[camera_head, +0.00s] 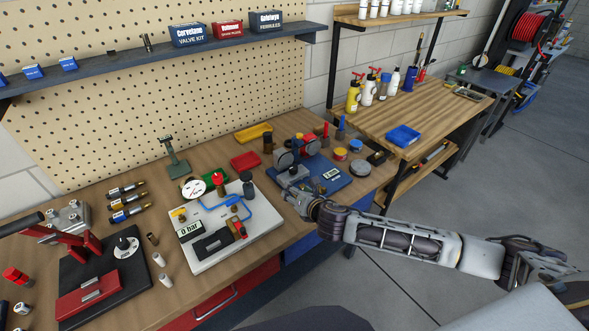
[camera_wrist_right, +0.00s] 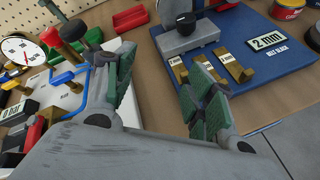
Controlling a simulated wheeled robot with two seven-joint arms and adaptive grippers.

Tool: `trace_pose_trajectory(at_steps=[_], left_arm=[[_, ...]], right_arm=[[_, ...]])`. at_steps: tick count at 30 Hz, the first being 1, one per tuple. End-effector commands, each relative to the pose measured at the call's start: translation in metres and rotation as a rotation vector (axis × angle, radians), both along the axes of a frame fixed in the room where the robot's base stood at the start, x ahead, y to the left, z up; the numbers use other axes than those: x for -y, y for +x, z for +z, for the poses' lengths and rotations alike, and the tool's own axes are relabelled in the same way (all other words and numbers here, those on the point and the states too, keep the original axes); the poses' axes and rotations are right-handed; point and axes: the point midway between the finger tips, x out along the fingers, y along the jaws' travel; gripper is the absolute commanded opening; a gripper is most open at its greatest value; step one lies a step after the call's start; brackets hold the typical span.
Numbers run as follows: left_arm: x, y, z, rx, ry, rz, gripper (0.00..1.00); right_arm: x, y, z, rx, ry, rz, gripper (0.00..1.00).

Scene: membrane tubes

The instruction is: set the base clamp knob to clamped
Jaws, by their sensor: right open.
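My right gripper (camera_head: 290,186) is over the bench between the white valve board and the blue board. In the right wrist view its green-padded fingers (camera_wrist_right: 160,62) are apart with nothing between them. A black round knob (camera_wrist_right: 185,22) sits on a grey block (camera_wrist_right: 190,40) on the blue board (camera_wrist_right: 262,70), beyond the fingertips and not touched. Another dark knob stands on a pale dial (camera_head: 126,246) on the black plate of the red lever press at left. No label shows which is the base clamp knob. My left gripper is not in view.
The white valve board (camera_head: 250,232) carries a gauge (camera_head: 193,188), blue tubing and a 0 bar display. Brass blocks (camera_wrist_right: 235,68) and a 2 mm display (camera_wrist_right: 268,41) stand on the blue board. A red tray (camera_head: 245,161) lies behind. The bench's front edge is close.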

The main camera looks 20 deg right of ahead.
Motion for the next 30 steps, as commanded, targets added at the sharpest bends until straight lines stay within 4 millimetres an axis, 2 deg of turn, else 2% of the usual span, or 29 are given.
trace_pose_trajectory(at_steps=[6,12,18,30], left_arm=[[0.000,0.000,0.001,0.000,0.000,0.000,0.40],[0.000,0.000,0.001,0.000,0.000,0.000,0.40],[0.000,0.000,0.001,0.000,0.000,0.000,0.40],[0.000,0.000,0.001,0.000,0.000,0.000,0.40]], right_arm=[[0.029,0.016,0.012,0.083,-0.263,0.125,0.55],[0.049,0.024,0.019,0.127,-0.427,0.199,0.55],[0.055,0.025,0.020,0.139,-0.477,0.222,0.55],[0.054,0.027,0.019,0.138,-0.475,0.220,0.55]])
